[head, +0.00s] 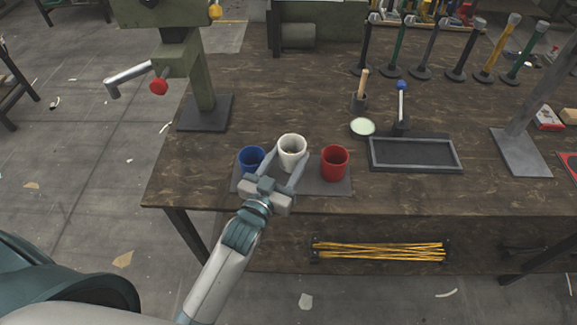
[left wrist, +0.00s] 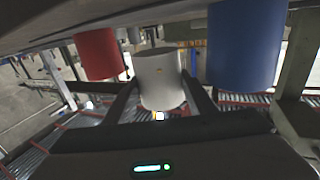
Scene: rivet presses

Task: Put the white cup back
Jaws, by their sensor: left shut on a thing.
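The white cup (head: 292,150) is upright between the blue cup (head: 250,158) and the red cup (head: 335,163) near the table's front edge. My left gripper (head: 280,172) is shut on the white cup, a finger on each side. In the left wrist view the white cup (left wrist: 159,82) is between the fingers, with the red cup (left wrist: 98,54) to its left and the blue cup (left wrist: 244,44) to its right. A dark grey mat (head: 312,186) lies under the cups. I cannot tell if the white cup's base touches it. My right gripper is not in view.
A green rivet press (head: 197,70) stands at the back left. A grey tray (head: 414,166), a pale green disc (head: 362,127) and a blue-knobbed lever (head: 401,100) are to the right. The tabletop (head: 270,95) behind the cups is clear.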

